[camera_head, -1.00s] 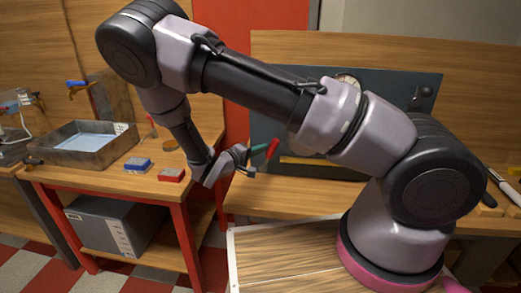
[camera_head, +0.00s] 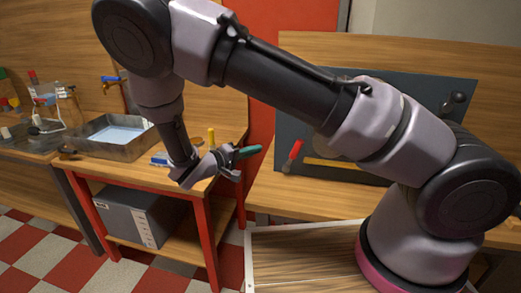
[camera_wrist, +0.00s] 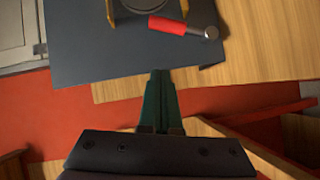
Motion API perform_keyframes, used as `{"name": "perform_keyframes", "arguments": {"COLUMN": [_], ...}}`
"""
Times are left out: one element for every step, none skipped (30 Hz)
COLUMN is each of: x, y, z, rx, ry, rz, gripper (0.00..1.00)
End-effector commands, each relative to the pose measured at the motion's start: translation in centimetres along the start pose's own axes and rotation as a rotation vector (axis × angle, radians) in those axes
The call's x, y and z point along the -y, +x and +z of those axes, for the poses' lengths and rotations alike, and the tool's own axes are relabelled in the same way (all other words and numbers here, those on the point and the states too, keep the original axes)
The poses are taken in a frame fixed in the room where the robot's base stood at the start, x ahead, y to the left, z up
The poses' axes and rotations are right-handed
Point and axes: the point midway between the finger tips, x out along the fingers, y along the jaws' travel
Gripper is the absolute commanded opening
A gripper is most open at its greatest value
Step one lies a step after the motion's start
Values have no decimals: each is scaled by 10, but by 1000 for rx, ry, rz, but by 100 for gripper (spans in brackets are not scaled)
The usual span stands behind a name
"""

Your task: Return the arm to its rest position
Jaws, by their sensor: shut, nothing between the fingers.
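My arm spans the head view, its base (camera_head: 412,235) at the lower right and its elbow at the upper left, cut by the top edge. The forearm hangs down to my gripper (camera_head: 258,149), which points to the right in front of the red panel. Its green fingers (camera_wrist: 160,78) are pressed together in the wrist view, with nothing between them. The gripper is clear of the wooden tops as far as I can see.
A bench holds a metal tray (camera_head: 100,142), with a grey box (camera_head: 130,215) below. A dark board (camera_head: 300,120) stands behind the arm. A red-handled tool (camera_head: 294,153) shows right of the gripper, and in the wrist view (camera_wrist: 182,26). The checkered floor (camera_head: 60,255) is clear at lower left.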

Motion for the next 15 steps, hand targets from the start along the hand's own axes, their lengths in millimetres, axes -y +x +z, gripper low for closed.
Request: {"name": "perform_keyframes", "arguments": {"x": [0,0,0,0,0,0,0,0,-2,-3,-6,-11,-16,-22,-31], "y": [-1,-1,-1,-1,-1,-1,-1,0,1,2,5,8,12,16,23], "z": [0,0,0,0,0,0,0,0,0,1,2,5,8,11,16], "rx": [0,0,0,0,-1,-1,-1,1,8,18,33,63,93,127,180], "ry": [0,0,0,0,0,0,0,0,1,3,5,8,12,18,26], "rz": [0,0,0,0,0,0,0,-1,-5,-12,-21,-41,-59,-82,-118], "gripper": [0,0,0,0,0,0,0,0,0,0,0,0,0,0,0]}}
